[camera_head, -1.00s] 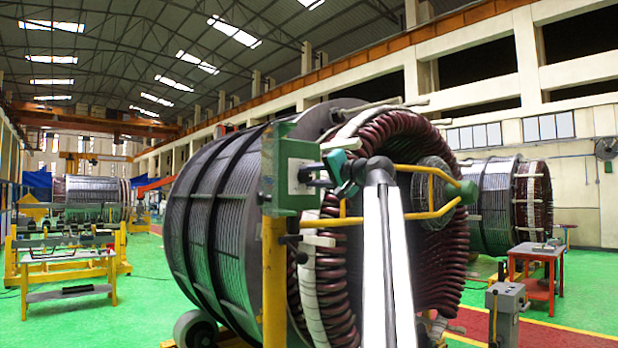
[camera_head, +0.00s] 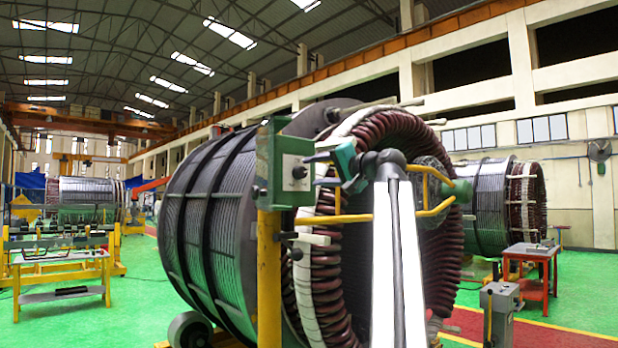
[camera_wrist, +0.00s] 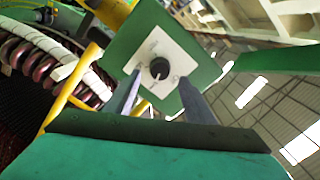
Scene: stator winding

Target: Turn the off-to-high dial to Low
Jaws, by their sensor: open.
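The dial (camera_wrist: 159,68) is a round black knob on a white plate (camera_wrist: 141,55), on the face of a green box (camera_wrist: 203,64). A pale pointer line on the knob runs down and slightly left in the wrist view. Small marks surround the knob, but their words are too small to read. In the head view the dial (camera_head: 299,172) shows on the green box (camera_head: 270,160) on a yellow post. My gripper (camera_wrist: 160,84) is open and empty, facing the plate, with one finger to each side of the knob.
A yellow rail (camera_head: 345,218) runs below my gripper. The large stator (camera_head: 215,215) with dark red coils stands behind the box and post. A grey pedestal box (camera_head: 499,300) and a red table (camera_head: 530,258) are at right.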

